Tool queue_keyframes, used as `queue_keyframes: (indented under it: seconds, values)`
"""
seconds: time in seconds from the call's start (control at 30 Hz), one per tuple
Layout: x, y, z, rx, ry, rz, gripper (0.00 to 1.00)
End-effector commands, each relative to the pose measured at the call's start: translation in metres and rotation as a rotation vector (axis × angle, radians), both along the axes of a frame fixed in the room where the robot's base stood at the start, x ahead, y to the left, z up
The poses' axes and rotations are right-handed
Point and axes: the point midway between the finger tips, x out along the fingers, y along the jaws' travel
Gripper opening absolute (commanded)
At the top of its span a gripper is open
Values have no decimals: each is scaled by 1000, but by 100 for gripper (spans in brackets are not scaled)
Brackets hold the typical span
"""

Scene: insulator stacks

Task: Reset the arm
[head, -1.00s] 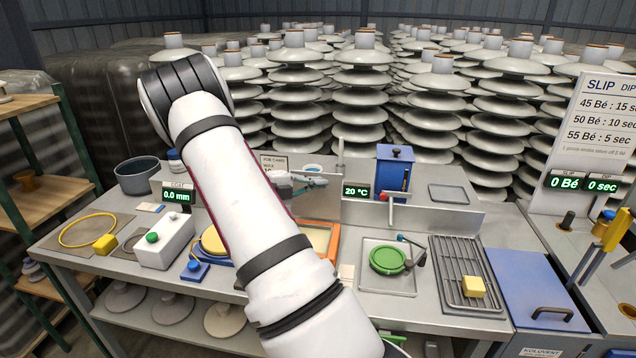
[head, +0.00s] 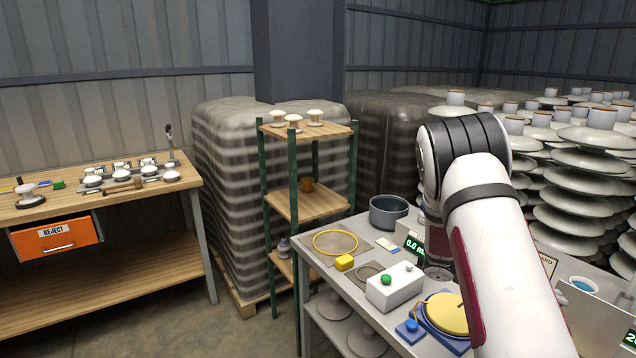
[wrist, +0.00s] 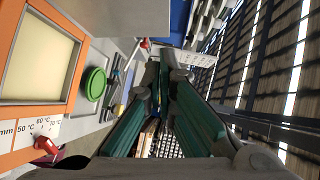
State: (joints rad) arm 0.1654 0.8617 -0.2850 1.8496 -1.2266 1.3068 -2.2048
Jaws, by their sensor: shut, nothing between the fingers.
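My arm (head: 500,240) rises from the lower right of the head view and bends at a black-ringed joint. Its gripper does not show in the head view. In the wrist view my gripper (wrist: 168,68) reaches away from the camera, its two dark green fingers coming together at the tips with nothing between them. The tips show apart from the green round dish (wrist: 95,84) and the orange-framed panel (wrist: 40,55) to their left.
A table with an orange reject bin (head: 57,238) is far left.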

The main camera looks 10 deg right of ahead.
Motion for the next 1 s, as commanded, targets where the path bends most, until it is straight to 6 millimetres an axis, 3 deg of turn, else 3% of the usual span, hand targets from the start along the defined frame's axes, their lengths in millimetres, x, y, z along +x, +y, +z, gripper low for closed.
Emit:
queue_keyframes:
  seconds: [0.17, 0.47, 0.7, 1.0]
  values:
    - [-10, 34, 31, -22, -339, -112, 0]
    - [-34, 118, 78, -59, -1018, -447, 0]
    - [-56, 189, 109, -77, -1477, -807, 0]
    - [-89, 277, 140, -90, -1882, -1386, 0]
